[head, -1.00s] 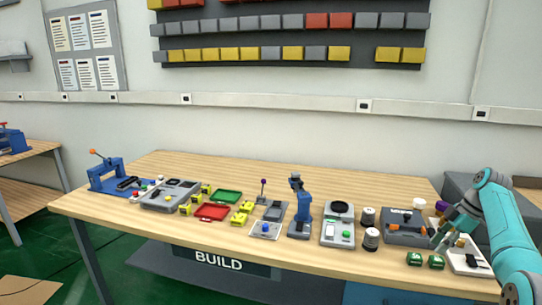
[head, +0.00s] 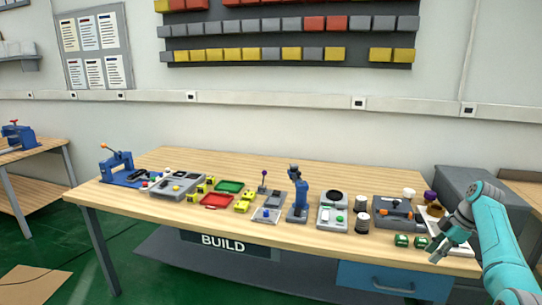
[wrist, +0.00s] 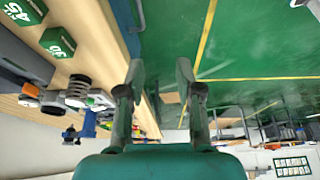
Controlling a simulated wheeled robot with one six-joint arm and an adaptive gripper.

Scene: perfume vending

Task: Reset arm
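My gripper (head: 436,250) is at the right front edge of the workbench (head: 330,178), at the end of my teal arm. In the wrist view my gripper (wrist: 160,80) has its two fingers spread apart with nothing between them. Green floor shows beyond the fingertips. The wrist camera sees the bench tilted along its left side. Two small green boxes (head: 401,240) sit on the bench just left of my gripper in the head view.
A grey station with orange parts (head: 395,212), dark spools (head: 362,222), a blue press (head: 298,205), a red tray (head: 216,201) and a green tray (head: 229,187) stand along the bench. A grey box (head: 480,190) stands at right. The bench's back strip is clear.

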